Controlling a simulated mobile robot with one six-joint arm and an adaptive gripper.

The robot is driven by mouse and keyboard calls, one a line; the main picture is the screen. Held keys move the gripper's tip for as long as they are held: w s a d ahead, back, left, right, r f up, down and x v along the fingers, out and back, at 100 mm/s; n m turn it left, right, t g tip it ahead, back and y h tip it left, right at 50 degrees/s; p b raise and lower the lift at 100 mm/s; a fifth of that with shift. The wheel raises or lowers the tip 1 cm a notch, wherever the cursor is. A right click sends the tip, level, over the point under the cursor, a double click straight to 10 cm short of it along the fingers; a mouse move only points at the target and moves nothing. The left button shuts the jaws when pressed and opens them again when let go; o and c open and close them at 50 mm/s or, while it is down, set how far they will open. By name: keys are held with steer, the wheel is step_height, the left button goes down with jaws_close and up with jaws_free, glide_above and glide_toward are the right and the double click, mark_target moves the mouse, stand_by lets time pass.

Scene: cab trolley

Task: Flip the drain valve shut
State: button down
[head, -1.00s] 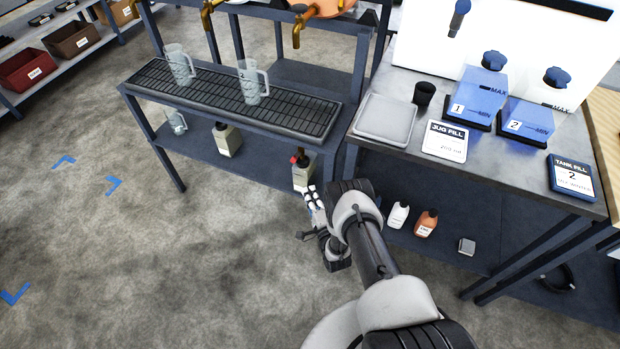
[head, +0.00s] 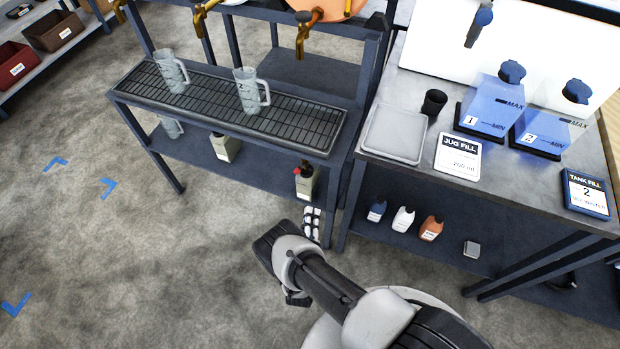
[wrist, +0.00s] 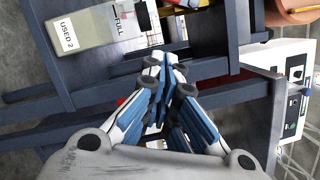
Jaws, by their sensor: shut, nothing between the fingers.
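The drain valve (head: 304,164) is a small dark fitting under the drip tray (head: 130,97), just above the mouth of a bottle (head: 305,186). A small red part, seemingly its lever (head: 297,172), shows at its left side. My gripper (head: 312,212) is shut and empty, below and in front of that bottle in the head view. In the wrist view my gripper (wrist: 165,62) points at the rack beside the bottle (wrist: 95,30) labelled USED 2. A bit of red shows behind the fingers there; the fingers hide most of it, and contact cannot be told.
Two jugs (head: 172,72) (head: 250,92) stand on the drip tray under brass taps. A second bottle (head: 224,147) stands on the rack's lower shelf. Rack legs and the neighbouring table's leg (head: 350,207) flank my gripper.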

mark_target(299, 168)
steer(key=shift+w+a+r+b, duration=0.35)
steer(key=shift+w+r+b, duration=0.15)
steer(key=shift+w, duration=1.35)
steer(key=shift+w+a+r+b, duration=0.4)
steer(key=shift+w+r+b, duration=0.05)
steer(key=shift+w, duration=1.4)
steer(key=shift+w+a+r+b, duration=0.35)
steer(key=shift+w+r+b, duration=0.15)
steer(key=shift+w, duration=1.35)
steer(key=shift+s, duration=0.15)
steer(key=shift+w+a+f, duration=0.15)
steer(key=shift+w, duration=0.05)
